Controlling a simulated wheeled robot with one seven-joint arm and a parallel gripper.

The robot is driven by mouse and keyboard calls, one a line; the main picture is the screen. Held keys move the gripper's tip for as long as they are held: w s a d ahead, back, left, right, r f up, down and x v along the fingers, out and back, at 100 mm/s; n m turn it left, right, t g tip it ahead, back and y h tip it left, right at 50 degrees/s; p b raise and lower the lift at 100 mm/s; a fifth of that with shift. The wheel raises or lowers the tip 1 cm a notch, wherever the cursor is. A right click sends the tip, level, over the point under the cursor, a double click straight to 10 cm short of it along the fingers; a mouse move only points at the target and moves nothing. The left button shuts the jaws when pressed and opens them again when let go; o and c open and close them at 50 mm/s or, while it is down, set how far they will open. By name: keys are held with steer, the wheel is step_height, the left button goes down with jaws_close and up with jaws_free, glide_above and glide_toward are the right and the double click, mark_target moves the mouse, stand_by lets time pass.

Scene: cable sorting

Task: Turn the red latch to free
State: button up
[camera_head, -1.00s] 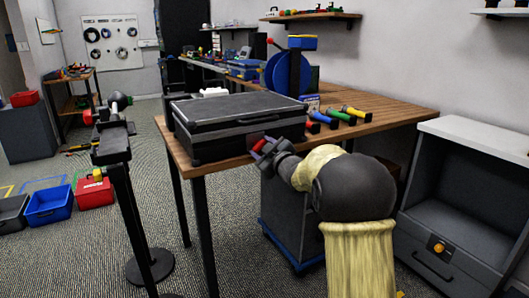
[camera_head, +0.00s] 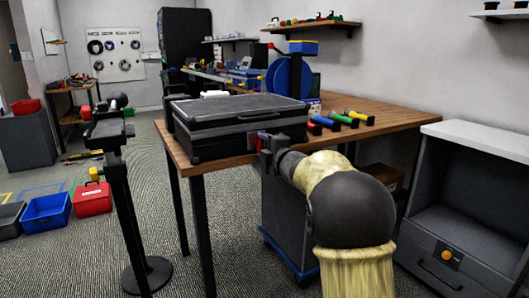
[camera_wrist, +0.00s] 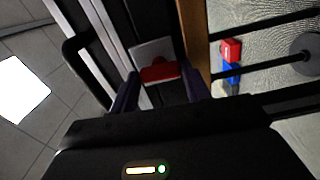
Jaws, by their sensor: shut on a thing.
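A black case (camera_head: 235,120) with a grey-edged lid lies closed on the wooden table. Its red latch (camera_wrist: 160,72) sits on a pale plate on the front side, seen in the wrist view. My gripper (camera_wrist: 160,84) is shut on the red latch, with one dark finger on each side of it. In the head view my gripper (camera_head: 268,147) is at the case's front right, and it mostly hides the latch. The case's dark handle (camera_wrist: 78,50) shows to the left of the latch in the wrist view.
Several colored cylinders (camera_head: 340,119) lie on the wooden table (camera_head: 400,107) to the right of the case. A blue reel (camera_head: 286,78) stands behind it. A black stand (camera_head: 120,190) rises left of the table. A grey cabinet (camera_head: 455,215) is at the right.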

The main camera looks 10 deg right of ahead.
steer(key=shift+o, duration=0.2)
steer(key=shift+d+f+n, duration=0.1)
steer(key=shift+d+n, duration=0.05)
steer(key=shift+n, duration=0.35)
steer(key=shift+c, duration=0.2)
steer(key=o, duration=0.9)
steer(key=shift+o, duration=0.5)
steer(key=p+v, duration=0.3)
steer(key=v, duration=1.4)
steer(key=shift+s, duration=0.2)
